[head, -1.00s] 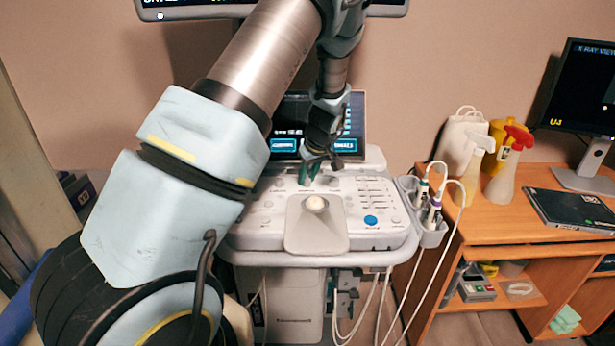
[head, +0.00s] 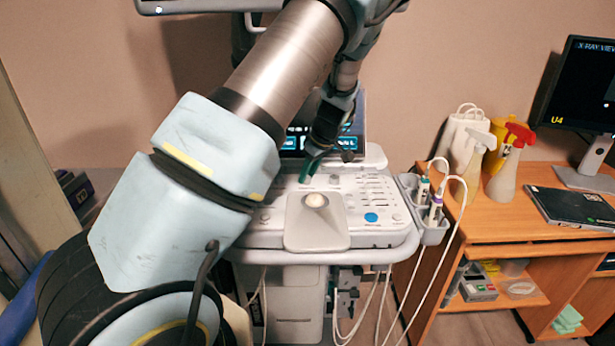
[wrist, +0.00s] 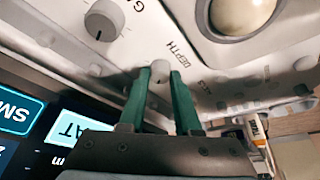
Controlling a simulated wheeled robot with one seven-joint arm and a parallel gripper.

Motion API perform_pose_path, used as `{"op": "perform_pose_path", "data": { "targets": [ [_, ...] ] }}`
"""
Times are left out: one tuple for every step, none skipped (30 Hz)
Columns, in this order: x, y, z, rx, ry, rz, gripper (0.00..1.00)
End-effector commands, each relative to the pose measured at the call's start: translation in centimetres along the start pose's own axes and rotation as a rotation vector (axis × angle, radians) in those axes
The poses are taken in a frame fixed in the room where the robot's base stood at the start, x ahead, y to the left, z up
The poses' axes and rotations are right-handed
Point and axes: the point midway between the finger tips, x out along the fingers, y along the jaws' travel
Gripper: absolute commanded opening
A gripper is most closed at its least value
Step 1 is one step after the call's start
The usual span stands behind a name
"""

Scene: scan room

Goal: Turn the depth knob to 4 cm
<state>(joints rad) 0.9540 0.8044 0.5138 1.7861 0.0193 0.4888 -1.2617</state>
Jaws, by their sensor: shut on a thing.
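The depth knob (wrist: 160,70) is a small light-grey knob beside the printed word DEPTH in the wrist view. My gripper (wrist: 160,78) has its two green fingers on either side of it, shut on it. In the head view my gripper (head: 310,168) reaches down to the back of the ultrasound console (head: 270,225). The knob itself is hidden there by the fingers. Part of the console's screen (head: 357,125) shows behind my arm, and any depth reading on it is covered or too small to read.
A larger grey knob (wrist: 104,20) stands near the depth knob. The trackball (head: 316,201) lies in front. Probes with white cables (head: 435,208) hang at the console's right. A wooden desk (head: 500,225) with spray bottles (head: 505,170) stands further right.

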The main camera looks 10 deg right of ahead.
Motion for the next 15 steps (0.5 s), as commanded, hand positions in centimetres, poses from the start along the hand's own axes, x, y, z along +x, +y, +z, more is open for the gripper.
{"op": "perform_pose_path", "data": {
  "targets": [
    [0.10,0.11,0.08,-0.033,0.002,-0.014,0.00],
    [0.08,0.13,0.09,-0.055,0.002,-0.024,0.00],
    [0.05,0.17,0.10,-0.085,0.002,-0.036,0.00],
    [0.03,0.16,0.06,-0.108,0.002,-0.045,0.00],
    [0.03,0.17,0.04,-0.130,0.002,-0.054,0.00],
    [0.03,0.19,0.05,-0.158,0.001,-0.066,0.00],
    [0.03,0.18,0.01,-0.178,0.002,-0.074,0.00],
    [0.02,0.17,0.02,-0.197,0.002,-0.083,0.00],
    [-0.01,0.23,0.03,-0.223,0.001,-0.092,0.00],
    [-0.01,0.23,0.02,-0.240,0.001,-0.100,0.00],
    [0.01,0.22,-0.01,-0.257,0.002,-0.107,0.00],
    [0.02,0.19,-0.02,-0.279,0.001,-0.116,0.00],
    [0.01,0.20,-0.02,-0.294,0.001,-0.122,0.00],
    [0.00,0.24,-0.03,-0.308,0.001,-0.127,0.00],
    [-0.01,0.24,-0.04,-0.324,0.001,-0.134,0.00]
  ]
}}
